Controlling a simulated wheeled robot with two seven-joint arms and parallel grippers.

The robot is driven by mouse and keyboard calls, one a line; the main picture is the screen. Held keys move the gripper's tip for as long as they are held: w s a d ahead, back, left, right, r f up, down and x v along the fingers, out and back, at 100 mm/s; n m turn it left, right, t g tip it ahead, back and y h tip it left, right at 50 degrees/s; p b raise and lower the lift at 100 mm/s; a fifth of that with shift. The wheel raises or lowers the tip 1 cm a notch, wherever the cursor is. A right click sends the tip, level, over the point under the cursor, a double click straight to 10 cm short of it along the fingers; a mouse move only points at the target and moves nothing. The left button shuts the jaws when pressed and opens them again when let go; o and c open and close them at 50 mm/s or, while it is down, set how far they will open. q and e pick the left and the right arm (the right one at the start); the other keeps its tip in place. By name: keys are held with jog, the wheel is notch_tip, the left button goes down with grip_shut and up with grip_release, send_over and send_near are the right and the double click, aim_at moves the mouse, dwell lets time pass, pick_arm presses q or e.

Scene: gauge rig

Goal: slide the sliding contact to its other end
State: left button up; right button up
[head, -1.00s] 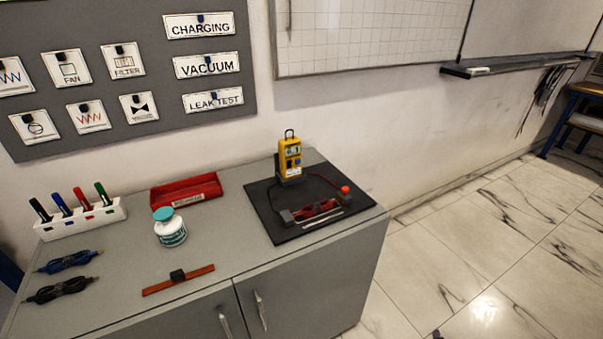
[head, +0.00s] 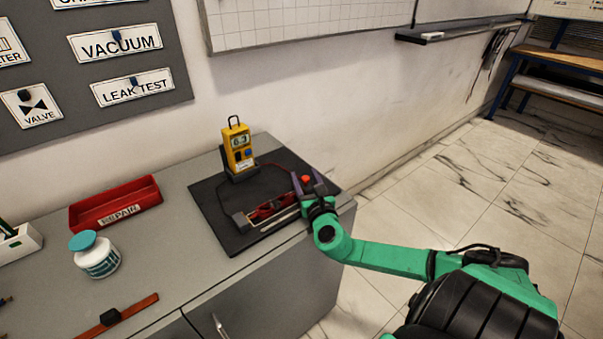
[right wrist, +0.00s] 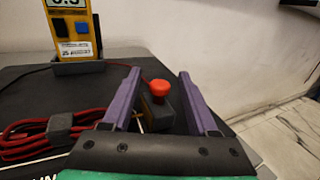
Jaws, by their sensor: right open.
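The red knob (head: 306,180) stands on a small dark block at the right end of the rig on the black mat (head: 215,220). I take this knobbed block to be the sliding contact. In the right wrist view the red knob (right wrist: 160,87) and its dark block (right wrist: 157,114) show between the two purple fingers. My right gripper (head: 308,177) is open, with a finger on either side of the knob and a visible gap to each. Whether the fingers touch the block is unclear. A pale rail (head: 276,221) runs along the mat's front. My left gripper is out of view.
A yellow meter (head: 238,147) stands at the back of the mat, with cables. A red cable bundle (head: 268,208) lies left of the knob. A red tray (head: 115,205), a white jar (head: 97,257) and an orange strip (head: 135,309) with a black block are further left.

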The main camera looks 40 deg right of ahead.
jog(key=shift+x, duration=1.5)
jog(key=shift+r, duration=0.1)
grip_shut()
